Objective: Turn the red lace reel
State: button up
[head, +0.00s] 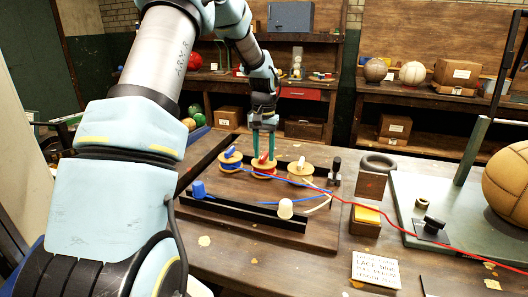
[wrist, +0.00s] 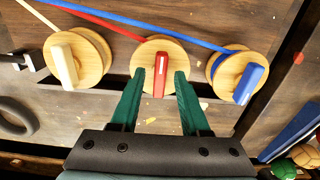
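The red lace reel (wrist: 147,50) is a round wooden spool with a red crank handle (wrist: 160,80) across its top and red lace running off it. It stands between a reel with a cream handle (wrist: 84,50) and a reel with a blue handle (wrist: 222,66). My gripper (wrist: 160,75) is open, its two green fingertips on either side of the red handle. Gaps show between the fingers and the handle. In the head view my gripper (head: 263,150) points down over the red reel (head: 264,172), partly hiding it.
The reels sit on a wooden board with dark rails (head: 240,212). The red lace (head: 400,228) runs right across the bench, past a green board (head: 410,195) with a brown ball (head: 510,188).

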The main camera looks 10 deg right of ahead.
grip_shut()
jog(key=shift+m, duration=0.4)
jog(key=m+p, duration=0.1)
jog(key=m, duration=0.2)
jog(key=shift+r+m, duration=0.1)
jog(key=shift+m, duration=0.3)
jog(key=shift+m+p, duration=0.5)
jog(key=shift+m, duration=1.3)
jog(key=shift+o, duration=0.5)
grip_release()
